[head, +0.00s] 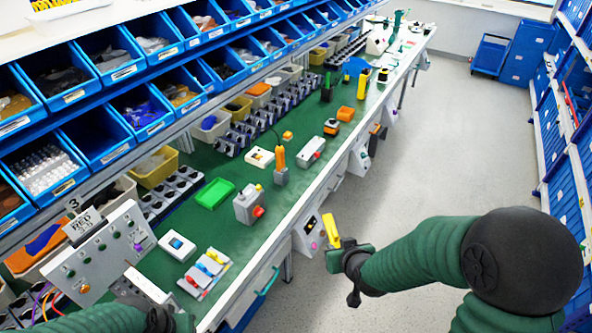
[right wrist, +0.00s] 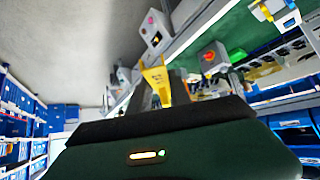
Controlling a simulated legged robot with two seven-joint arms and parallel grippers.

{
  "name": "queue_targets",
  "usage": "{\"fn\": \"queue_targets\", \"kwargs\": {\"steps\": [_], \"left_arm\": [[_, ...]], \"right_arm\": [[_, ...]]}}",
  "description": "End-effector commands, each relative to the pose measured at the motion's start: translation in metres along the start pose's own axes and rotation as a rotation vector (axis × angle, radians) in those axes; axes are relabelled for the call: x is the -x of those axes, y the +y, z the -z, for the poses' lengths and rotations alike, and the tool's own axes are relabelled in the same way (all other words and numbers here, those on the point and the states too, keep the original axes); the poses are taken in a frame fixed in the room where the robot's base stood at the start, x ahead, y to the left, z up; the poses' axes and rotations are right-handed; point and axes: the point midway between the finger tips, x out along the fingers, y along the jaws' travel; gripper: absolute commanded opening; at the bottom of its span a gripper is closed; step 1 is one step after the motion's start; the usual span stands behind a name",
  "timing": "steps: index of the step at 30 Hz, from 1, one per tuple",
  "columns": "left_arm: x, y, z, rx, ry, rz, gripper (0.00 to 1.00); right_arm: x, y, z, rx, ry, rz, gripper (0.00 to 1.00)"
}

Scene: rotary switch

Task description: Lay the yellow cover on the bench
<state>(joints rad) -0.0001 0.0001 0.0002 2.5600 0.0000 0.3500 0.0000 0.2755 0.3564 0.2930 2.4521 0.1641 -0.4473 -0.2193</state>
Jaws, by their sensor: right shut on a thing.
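The yellow cover (head: 332,229) is a small bright piece held in my right gripper (head: 338,246), out over the aisle beside the front edge of the green-topped bench (head: 225,238). My right gripper is shut on it. In the right wrist view the cover (right wrist: 157,82) stands up between the fingers, with a broader end at the far side. My left gripper (head: 150,312) is at the bottom left, by the bench's near end, partly cut off. Its fingers are too unclear to tell their state.
A grey box with a red knob (head: 249,205), a green tray (head: 215,193) and a white box (head: 177,245) stand on the bench. A switch panel (head: 105,250) is at the left. Blue bins line the back. A bare green patch lies between the boxes.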

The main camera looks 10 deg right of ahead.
Motion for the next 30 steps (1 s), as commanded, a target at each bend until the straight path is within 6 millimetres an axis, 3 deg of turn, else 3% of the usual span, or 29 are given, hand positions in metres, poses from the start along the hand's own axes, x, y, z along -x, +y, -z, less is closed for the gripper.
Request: {"fn": "queue_targets", "kwargs": {"steps": [5,8,21,27,30], "left_arm": [[0.000,0.000,0.000,0.000,0.000,0.000,0.35],[0.000,0.000,0.000,0.000,0.000,0.000,0.35],[0.000,0.000,0.000,0.000,0.000,0.000,0.35],[0.000,0.000,0.000,0.000,0.000,0.000,0.35],[0.001,0.001,0.002,-0.017,-0.001,-0.001,0.47]], "right_arm": [[0.000,-0.013,-0.005,0.056,-0.002,0.056,0.00],[-0.001,-0.032,-0.013,0.140,-0.003,0.142,0.00],[-0.002,-0.152,-0.051,0.645,-0.001,0.657,0.00],[-0.001,-0.176,-0.060,0.754,-0.003,0.763,0.00],[0.000,-0.179,-0.060,0.775,0.000,0.775,0.00]]}}
